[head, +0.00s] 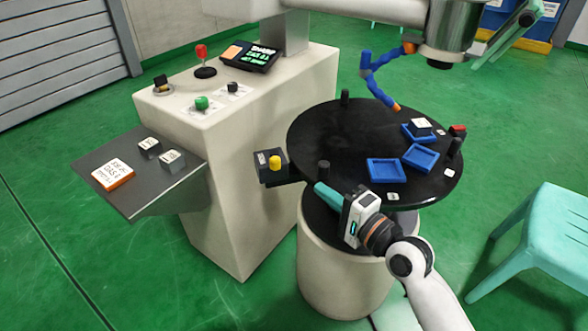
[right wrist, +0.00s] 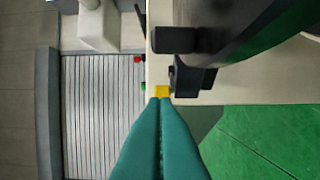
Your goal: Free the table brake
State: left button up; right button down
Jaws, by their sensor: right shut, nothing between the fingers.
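A dark box (head: 272,178) with a yellow button (head: 275,162) sits beside the left edge of the round black table (head: 330,125); I take it for the table brake. My right gripper (head: 319,187) is shut and empty at the table's near left edge. In the head view its fingertips are right of the yellow button and apart from it. In the right wrist view the yellow button (right wrist: 161,91) shows just beyond the closed fingertips (right wrist: 160,100); contact cannot be told there.
Black posts (head: 323,168) stand on the table, one close to my right fingers. Blue trays (head: 386,171) lie on it. A blue jointed hose (head: 372,82) hangs above. The console (head: 240,130) stands left, with a side shelf (head: 145,195). A teal stool (head: 560,230) is at right.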

jog(key=b, duration=0.1)
send_near(275, 157)
jog(key=shift+w+d+f, duration=0.25)
jog(key=shift+w+f, duration=0.35)
jog(key=shift+w, duration=0.25)
pick_arm(q)
jog(key=w+t, duration=0.1)
jog(key=w, duration=0.1)
jog(key=w+d+t, duration=0.1)
jog(key=shift+w+f+h+b, duration=0.15)
jog(key=shift+w+h+b, duration=0.15)
jog(key=shift+w+b, duration=0.1)
pick_arm(e)
jog(key=x, duration=0.4)
jog(key=shift+w+a, duration=0.15)
jog(key=shift+w, duration=0.05)
pick_arm(q)
jog(key=shift+s, duration=0.1)
